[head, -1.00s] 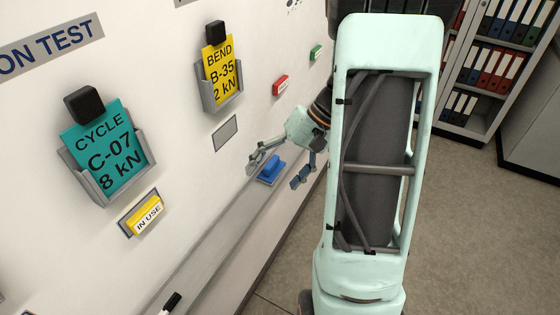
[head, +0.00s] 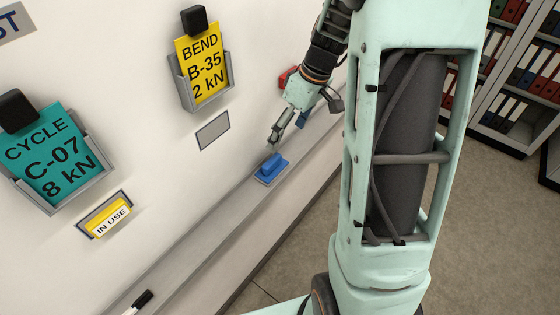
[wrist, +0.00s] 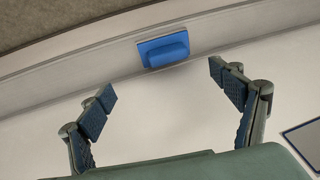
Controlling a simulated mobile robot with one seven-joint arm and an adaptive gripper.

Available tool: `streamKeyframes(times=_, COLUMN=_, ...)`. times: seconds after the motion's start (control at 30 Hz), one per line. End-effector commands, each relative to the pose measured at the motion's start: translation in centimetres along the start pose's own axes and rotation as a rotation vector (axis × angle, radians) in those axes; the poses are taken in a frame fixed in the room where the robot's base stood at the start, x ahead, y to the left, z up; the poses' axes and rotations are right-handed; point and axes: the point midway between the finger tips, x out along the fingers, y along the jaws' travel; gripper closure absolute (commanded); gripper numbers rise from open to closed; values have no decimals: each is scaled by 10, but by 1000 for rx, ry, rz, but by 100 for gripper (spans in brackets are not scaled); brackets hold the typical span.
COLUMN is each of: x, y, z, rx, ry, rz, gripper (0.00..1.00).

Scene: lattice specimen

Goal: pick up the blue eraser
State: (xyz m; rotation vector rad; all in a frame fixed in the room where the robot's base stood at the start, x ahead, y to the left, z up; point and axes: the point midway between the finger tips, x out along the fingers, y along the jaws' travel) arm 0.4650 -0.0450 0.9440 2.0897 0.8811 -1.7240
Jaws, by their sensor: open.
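The blue eraser (head: 271,168) lies on the narrow ledge at the foot of the white board in the head view. In the wrist view the eraser (wrist: 164,49) is at the top middle, beyond and between the fingertips. My gripper (head: 290,128) is just above and behind the eraser in the head view, apart from it. In the wrist view my gripper (wrist: 162,82) has its two fingers spread wide with nothing between them. Part of the far finger is hidden in the head view.
The ledge (head: 215,217) runs along the white board, with a black marker (head: 138,301) at its near end. Card holders with a yellow card (head: 202,66) and a teal card (head: 50,159) stick out from the board. A red block (head: 288,77) is behind my gripper.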

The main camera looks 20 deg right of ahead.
Motion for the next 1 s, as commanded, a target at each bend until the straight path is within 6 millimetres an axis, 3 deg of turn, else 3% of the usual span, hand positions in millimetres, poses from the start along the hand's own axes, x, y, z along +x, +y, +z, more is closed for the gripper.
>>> streamKeyframes(times=0.13, x=7, y=0, z=-3, rx=-28, ry=-3, rz=7, gripper=15)
streamKeyframes(times=0.4, x=48, y=-1, z=-3, rx=-26, ry=-3, rz=6, gripper=15)
streamKeyframes(times=1.0, x=108, y=-8, z=-3, rx=-24, ry=-2, rz=8, gripper=15)
